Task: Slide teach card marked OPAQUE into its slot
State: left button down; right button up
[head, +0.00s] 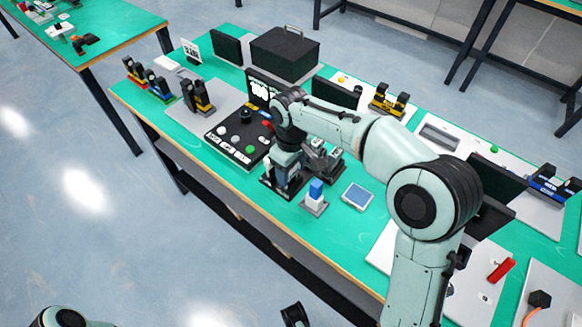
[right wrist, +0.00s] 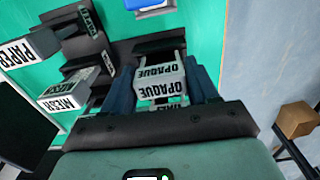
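In the right wrist view, the OPAQUE card (right wrist: 158,88), a white block with black lettering, sits between the dark blue fingers of my right gripper (right wrist: 160,92). Both fingers appear pressed on its sides. A dark holder with an empty-looking recess (right wrist: 155,45) lies just beyond the card. In the head view my right gripper (head: 286,172) points down over a black holder near the table's front edge, and my own wrist hides the card there. A black part at the bottom edge of the head view may be my left gripper (head: 293,315); its fingers cannot be made out.
The PAPER card (right wrist: 28,48) and MESH card (right wrist: 68,92) stand to the left in the wrist view, beside dark labelled holders. A blue-and-white block (head: 315,195) and a blue-topped tile (head: 357,195) stand right of the gripper. A button panel (head: 240,138) is to its left.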

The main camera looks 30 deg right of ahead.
jog(key=o, duration=0.4)
pick_arm(q)
jog(key=shift+w, duration=0.1)
pick_arm(e)
jog(key=shift+r, duration=0.25)
pick_arm(q)
jog(key=r+p, duration=0.2)
jog(key=p, duration=0.1)
jog(key=shift+s+r, duration=0.25)
jog(key=shift+r, duration=0.15)
pick_arm(e)
notch_tip(320, 180, up, 13)
pick_arm(q)
jog(key=shift+r, duration=0.1)
